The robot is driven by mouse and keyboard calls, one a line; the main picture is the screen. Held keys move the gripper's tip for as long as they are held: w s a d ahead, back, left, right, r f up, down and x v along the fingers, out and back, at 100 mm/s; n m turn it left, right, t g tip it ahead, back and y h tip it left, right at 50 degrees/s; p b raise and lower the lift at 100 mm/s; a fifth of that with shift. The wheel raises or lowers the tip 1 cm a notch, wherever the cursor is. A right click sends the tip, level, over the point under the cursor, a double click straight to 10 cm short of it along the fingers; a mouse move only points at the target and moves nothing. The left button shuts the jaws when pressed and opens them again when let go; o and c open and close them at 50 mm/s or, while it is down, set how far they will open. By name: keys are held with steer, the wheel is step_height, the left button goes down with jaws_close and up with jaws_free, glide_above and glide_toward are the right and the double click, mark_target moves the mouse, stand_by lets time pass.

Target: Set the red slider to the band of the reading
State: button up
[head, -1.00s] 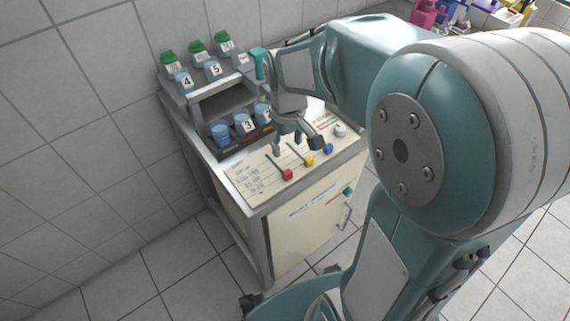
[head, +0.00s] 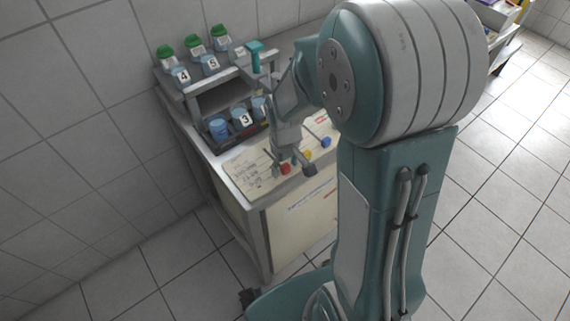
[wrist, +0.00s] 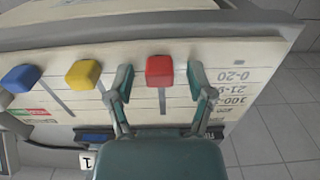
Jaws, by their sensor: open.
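The red slider knob (wrist: 160,70) sits at the end of its slot near the panel's front edge. It also shows in the head view (head: 285,169), beside my fingers. My gripper (wrist: 160,82) is open, with one finger on each side of the red knob and small gaps visible between. In the head view my gripper (head: 292,165) is low over the panel. The yellow slider (wrist: 84,74) and blue slider (wrist: 21,78) stand to the left in the wrist view. Printed bands (wrist: 232,92) lie right of the red slot, upside down; I see 0-20, 21-9 and 300-3, partly hidden.
A rack (head: 190,92) with green-capped bottles (head: 166,52) and blue-lidded cups (head: 218,127) stands behind the panel. Cups numbered 3, 4 and 5 show. The wall is close on the left; open floor lies right.

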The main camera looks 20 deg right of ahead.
jaws_close()
steer(key=shift+w+a, duration=0.2)
steer(key=shift+w, duration=0.35)
steer(key=shift+w+a, duration=0.15)
steer(key=shift+w, duration=0.35)
jaws_free()
steer(key=shift+r, duration=0.1)
step_height(320, 180, up, 12)
